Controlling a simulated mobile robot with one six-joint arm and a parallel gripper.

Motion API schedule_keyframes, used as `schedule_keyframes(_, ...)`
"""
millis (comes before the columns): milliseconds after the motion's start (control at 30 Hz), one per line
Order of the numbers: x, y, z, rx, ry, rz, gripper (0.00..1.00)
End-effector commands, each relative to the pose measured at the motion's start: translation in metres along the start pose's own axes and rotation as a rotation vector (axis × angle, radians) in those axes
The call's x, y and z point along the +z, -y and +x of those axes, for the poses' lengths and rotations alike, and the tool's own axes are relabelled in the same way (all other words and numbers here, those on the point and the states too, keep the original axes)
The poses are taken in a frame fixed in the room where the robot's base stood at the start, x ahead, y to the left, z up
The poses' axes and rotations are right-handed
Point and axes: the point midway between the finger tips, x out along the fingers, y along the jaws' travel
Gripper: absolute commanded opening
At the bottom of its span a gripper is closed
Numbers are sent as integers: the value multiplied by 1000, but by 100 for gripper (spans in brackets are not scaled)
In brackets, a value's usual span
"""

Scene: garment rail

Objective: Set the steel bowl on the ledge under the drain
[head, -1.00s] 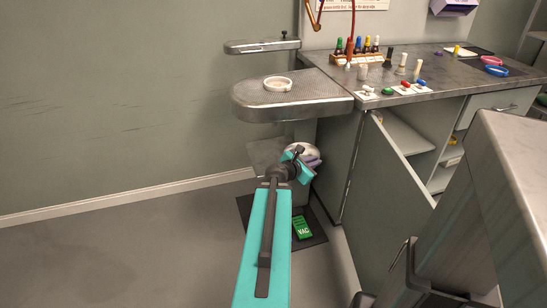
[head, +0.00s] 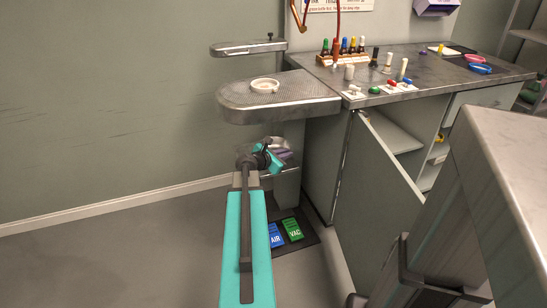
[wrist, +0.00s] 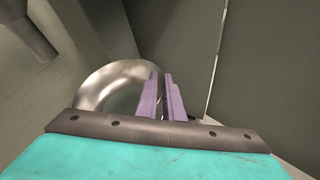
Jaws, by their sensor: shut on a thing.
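The steel bowl (wrist: 106,84) is shiny and round; in the wrist view its rim runs up to my purple fingers. My gripper (wrist: 162,84) is shut on the rim at the bowl's right side. In the head view my gripper (head: 283,155) is low, beneath the rounded steel worktop, and only a small pale part of the bowl (head: 277,143) shows behind my arm. A dark pipe end (wrist: 35,42), which looks like the drain, hangs at the upper left of the wrist view, apart from the bowl. The ledge is mostly hidden behind my arm.
The rounded worktop (head: 290,102) with a white dish (head: 265,86) overhangs my gripper. A cabinet with an open door (head: 372,178) stands to the right. Blue AIR (head: 276,236) and green VAC (head: 293,229) pedals lie on a dark mat below. Floor to the left is clear.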

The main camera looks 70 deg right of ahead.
Motion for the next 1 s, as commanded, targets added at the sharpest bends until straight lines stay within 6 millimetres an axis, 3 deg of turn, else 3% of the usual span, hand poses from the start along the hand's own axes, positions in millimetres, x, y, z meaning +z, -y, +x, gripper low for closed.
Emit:
schedule_keyframes(200,-12,-31,7,2,0,0,0)
schedule_keyframes(400,-18,-47,10,0,0,0,0)
schedule_keyframes(1000,-22,-59,12,1,0,0,0)
